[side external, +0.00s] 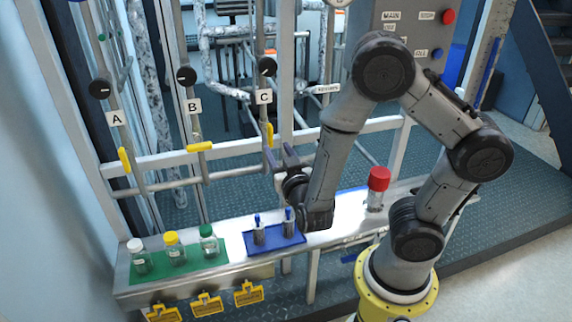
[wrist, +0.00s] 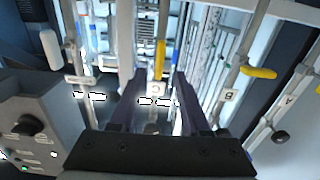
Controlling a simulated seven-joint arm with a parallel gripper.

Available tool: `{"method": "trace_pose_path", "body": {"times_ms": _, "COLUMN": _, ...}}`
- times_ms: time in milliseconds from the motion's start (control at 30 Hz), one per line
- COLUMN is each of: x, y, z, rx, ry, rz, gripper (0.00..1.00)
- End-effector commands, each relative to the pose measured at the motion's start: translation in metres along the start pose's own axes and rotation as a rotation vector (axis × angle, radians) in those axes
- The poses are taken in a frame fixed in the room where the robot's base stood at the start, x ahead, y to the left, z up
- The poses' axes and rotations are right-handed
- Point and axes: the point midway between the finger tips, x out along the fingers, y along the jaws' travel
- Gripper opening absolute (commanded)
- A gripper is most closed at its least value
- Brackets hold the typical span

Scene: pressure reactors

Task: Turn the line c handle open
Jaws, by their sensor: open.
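The line C handle (side external: 269,134) is a yellow lever on the pipe below the C label (side external: 264,97). It lies along its pipe, nearly upright in the side view. My gripper (side external: 279,158) is open, just below and in front of this handle. In the wrist view the yellow C handle (wrist: 160,55) appears between the two spread fingers of my gripper (wrist: 160,78), beyond their tips. I see no contact with it. The fingers are empty.
The line B handle (side external: 200,147) sits crosswise to its pipe; the line A handle (side external: 124,160) lies roughly along its pipe. Below my gripper, the bench has a blue tray (side external: 262,244), a green mat (side external: 216,252) with capped bottles, and a red-capped jar (side external: 379,180). A horizontal rail (side external: 168,159) crosses the pipes.

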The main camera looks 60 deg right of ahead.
Motion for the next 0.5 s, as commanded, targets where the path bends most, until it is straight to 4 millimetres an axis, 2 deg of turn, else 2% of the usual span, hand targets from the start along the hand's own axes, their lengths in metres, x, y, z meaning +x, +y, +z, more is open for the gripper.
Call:
{"method": "trace_pose_path", "body": {"times_ms": 200, "x": -0.029, "y": -0.002, "z": 0.0, "rx": -0.001, "ry": 0.0, "rz": -0.007, "gripper": 0.46}}
{"method": "trace_pose_path", "body": {"times_ms": 500, "x": -0.053, "y": -0.001, "z": 0.0, "rx": 0.0, "ry": 0.001, "rz": -0.003, "gripper": 0.46}}
